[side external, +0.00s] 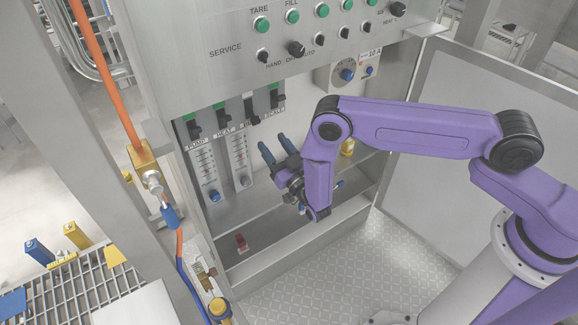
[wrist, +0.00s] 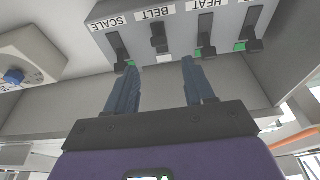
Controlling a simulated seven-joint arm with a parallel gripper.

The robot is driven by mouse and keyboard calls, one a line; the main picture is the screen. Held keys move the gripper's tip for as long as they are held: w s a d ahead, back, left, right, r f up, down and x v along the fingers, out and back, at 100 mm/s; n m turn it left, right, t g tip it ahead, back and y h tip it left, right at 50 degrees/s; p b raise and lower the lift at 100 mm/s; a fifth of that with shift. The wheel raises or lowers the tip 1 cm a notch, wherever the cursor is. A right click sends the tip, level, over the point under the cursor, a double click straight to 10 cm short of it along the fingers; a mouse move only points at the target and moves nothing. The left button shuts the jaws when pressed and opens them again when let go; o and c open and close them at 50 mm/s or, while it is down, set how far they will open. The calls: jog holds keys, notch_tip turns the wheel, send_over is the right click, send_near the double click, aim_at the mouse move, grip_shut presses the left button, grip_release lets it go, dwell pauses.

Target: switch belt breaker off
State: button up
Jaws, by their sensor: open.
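The belt breaker (wrist: 158,38) has a dark lever and hangs under its BELT label in the wrist view, where the panel looks upside down. A pale patch shows by its lever, while its neighbours show green. In the side view the belt breaker (side external: 250,108) is small and its label is hard to read. My gripper (side external: 274,143) is open and empty, below and in front of the breaker row. In the wrist view the fingers of my gripper (wrist: 160,66) stand apart, with the belt lever between their lines. I see no contact with the lever.
The scale breaker (wrist: 118,48) and heat breaker (wrist: 205,40) flank the belt breaker closely. The pump breaker (side external: 192,128) is at the row's left end in the side view. Flow meters (side external: 206,170) stand below the row. A dial box (side external: 342,74) is to the right.

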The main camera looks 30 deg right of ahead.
jog(key=v, duration=0.7)
dwell(0.3)
jog(key=w+a+r+g+y, duration=0.2)
jog(key=a+r+g+y, duration=0.25)
jog(key=a+g, duration=0.3)
jog(key=s+a+r+n+g+y, duration=0.2)
jog(key=s+r+n+g, duration=0.4)
jog(key=s, duration=0.5)
jog(key=s+d+r+n+g+h, duration=0.2)
jog(key=s+d+r, duration=0.1)
jog(key=s+d, duration=0.4)
jog(key=s+d+r+n+g+h, duration=0.2)
jog(key=s+d+r+g, duration=0.1)
jog(key=s+d, duration=0.5)
jog(key=s+d+r+n+g+h, duration=0.2)
jog(key=s+d+r, duration=0.2)
jog(key=s+d, duration=0.3)
jog(key=d, duration=0.3)
jog(key=shift+s+r+n, duration=0.3)
jog(key=shift+s, duration=0.05)
